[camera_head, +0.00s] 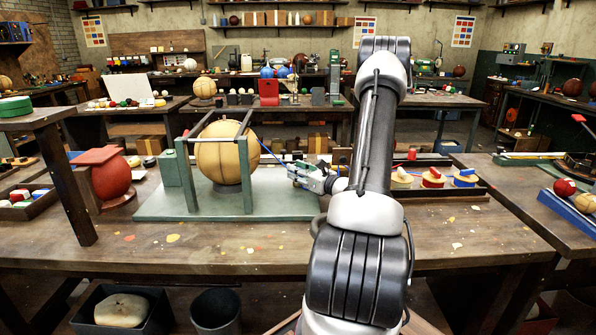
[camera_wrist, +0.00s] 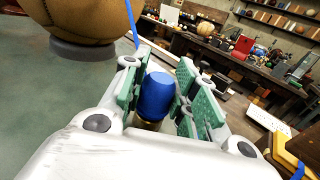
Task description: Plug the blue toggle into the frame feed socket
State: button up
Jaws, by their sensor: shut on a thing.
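My gripper (camera_head: 312,178) is at the right side of the green frame (camera_head: 247,170), above its base plate (camera_head: 270,206). In the wrist view its green-padded fingers (camera_wrist: 160,95) are shut on the blue toggle (camera_wrist: 157,96), a rounded blue cap with a brass-coloured part below. A blue cord (camera_wrist: 133,25) rises beyond the fingers; in the head view a blue line (camera_head: 270,153) runs from near the gripper toward the frame. A tan leather ball (camera_head: 225,153) sits inside the frame. I cannot make out the feed socket.
Right of my arm, a dark tray (camera_head: 474,191) holds wooden pieces with red (camera_head: 433,173) and blue (camera_head: 466,174) tops. A red ball-shaped thing (camera_head: 111,180) stands left of the frame. The workbench front (camera_head: 240,245) is mostly clear, with paint spots.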

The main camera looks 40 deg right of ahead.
jog(key=o, duration=1)
jog(key=shift+o, duration=0.2)
jog(key=s, duration=0.4)
jog(key=s+d, duration=0.1)
jog(key=s, duration=0.7)
jog(key=shift+d+f, duration=0.1)
jog(key=shift+d, duration=0.25)
jog(key=shift+w, duration=0.1)
